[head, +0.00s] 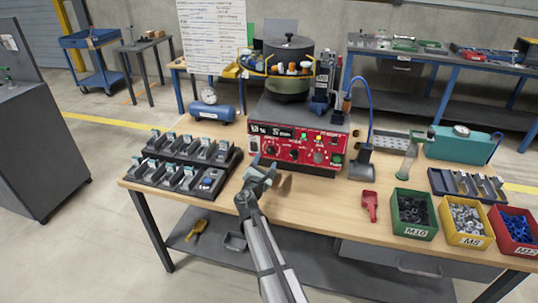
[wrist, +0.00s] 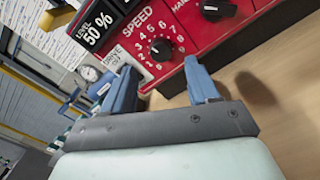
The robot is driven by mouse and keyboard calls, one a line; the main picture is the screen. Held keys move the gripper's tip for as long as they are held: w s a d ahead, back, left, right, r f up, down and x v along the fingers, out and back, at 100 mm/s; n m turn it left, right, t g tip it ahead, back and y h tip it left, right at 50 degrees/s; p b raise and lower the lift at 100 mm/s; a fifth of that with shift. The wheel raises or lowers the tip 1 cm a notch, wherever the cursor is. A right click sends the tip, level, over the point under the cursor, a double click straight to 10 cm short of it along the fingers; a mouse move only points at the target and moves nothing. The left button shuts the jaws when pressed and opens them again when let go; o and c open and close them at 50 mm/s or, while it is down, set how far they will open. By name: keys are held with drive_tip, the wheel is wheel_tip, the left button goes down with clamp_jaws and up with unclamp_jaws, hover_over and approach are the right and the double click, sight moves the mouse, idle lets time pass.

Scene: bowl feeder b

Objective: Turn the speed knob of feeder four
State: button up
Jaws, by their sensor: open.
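The speed knob (wrist: 160,49) is a round black knob with a white pointer line. It sits on the red control panel (wrist: 185,50) under the word SPEED, with a ring of numbers around it. In the head view it is the small left knob (head: 270,150) on the panel front (head: 298,150). My gripper (wrist: 160,78) is open and empty, its two blue fingers pointing at the panel. In the wrist view the knob shows beyond and between the fingertips, not gripped. In the head view my gripper (head: 263,170) is just in front of the panel's lower left.
A second black knob (wrist: 216,8) is right of the speed knob. A black rack of parts (head: 185,168) stands left of my gripper. A red scoop (head: 370,206) and several part bins (head: 414,214) lie right. The bench front (head: 310,215) is clear.

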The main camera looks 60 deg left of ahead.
sight(270, 151)
drive_tip(key=shift+x, duration=3)
drive_tip(key=c, duration=1)
